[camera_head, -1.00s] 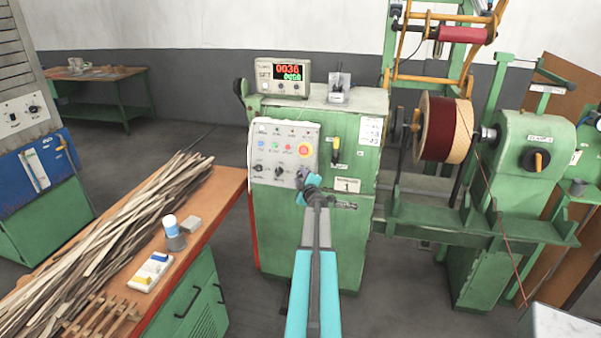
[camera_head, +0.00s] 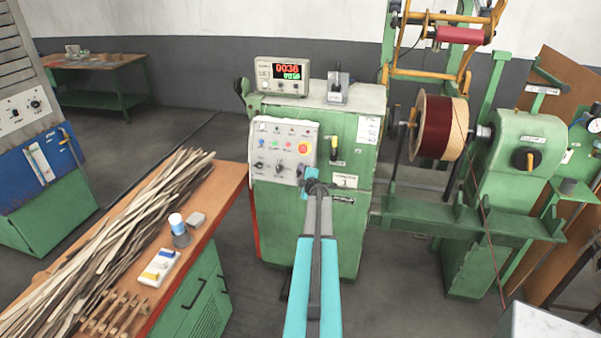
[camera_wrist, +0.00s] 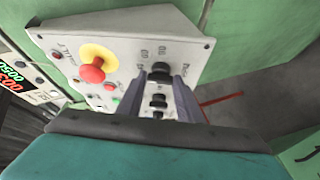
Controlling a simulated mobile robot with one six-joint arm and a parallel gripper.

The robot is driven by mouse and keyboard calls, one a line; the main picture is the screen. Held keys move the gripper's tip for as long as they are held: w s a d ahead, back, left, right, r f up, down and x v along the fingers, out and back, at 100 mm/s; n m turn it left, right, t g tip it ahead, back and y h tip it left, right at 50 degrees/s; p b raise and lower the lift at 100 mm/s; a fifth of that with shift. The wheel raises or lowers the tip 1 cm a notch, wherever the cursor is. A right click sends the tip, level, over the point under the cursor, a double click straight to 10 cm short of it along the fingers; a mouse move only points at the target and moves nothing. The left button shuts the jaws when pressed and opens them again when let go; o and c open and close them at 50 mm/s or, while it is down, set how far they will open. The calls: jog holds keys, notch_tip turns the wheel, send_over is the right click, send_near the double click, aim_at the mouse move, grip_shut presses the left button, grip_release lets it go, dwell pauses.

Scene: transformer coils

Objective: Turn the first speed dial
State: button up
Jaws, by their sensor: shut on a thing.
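The pale control panel (camera_head: 271,143) is on the front of the green winding machine (camera_head: 330,225). Its lower row has several black dials, including a left dial (camera_head: 259,166) and a middle dial (camera_head: 280,169). My gripper (camera_head: 309,180) is at the panel's lower right corner and hides the right-hand dial in the head view. In the wrist view, my gripper (camera_wrist: 161,78) has its fingers on both sides of that black dial (camera_wrist: 160,69) and is shut on it. Two other dials (camera_wrist: 158,101) show between the fingers. The dial lettering is too small to read surely.
The red emergency button (camera_wrist: 92,71) on its yellow base is close beside the fingers. A counter box (camera_head: 282,75) stands on top of the machine. A wire spool (camera_head: 438,128) is at the right. A wooden bench (camera_head: 218,195) with strips stands at the left.

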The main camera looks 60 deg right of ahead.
jog(key=shift+d+r+n+p, duration=0.2)
jog(key=shift+n+p, duration=0.2)
jog(key=shift+n, duration=0.2)
dwell(0.3)
jog(key=o, duration=1.1)
jog(key=shift+f, duration=0.1)
jog(key=shift+a, duration=0.1)
jog(key=shift+r+b+v, duration=0.2)
jog(key=shift+b+v, duration=0.65)
jog(key=shift+v, duration=2.6)
jog(key=shift+r+b+v, duration=0.25)
jog(key=shift+b+v, duration=0.55)
jog(key=shift+v, duration=2.65)
jog(key=shift+w, duration=0.1)
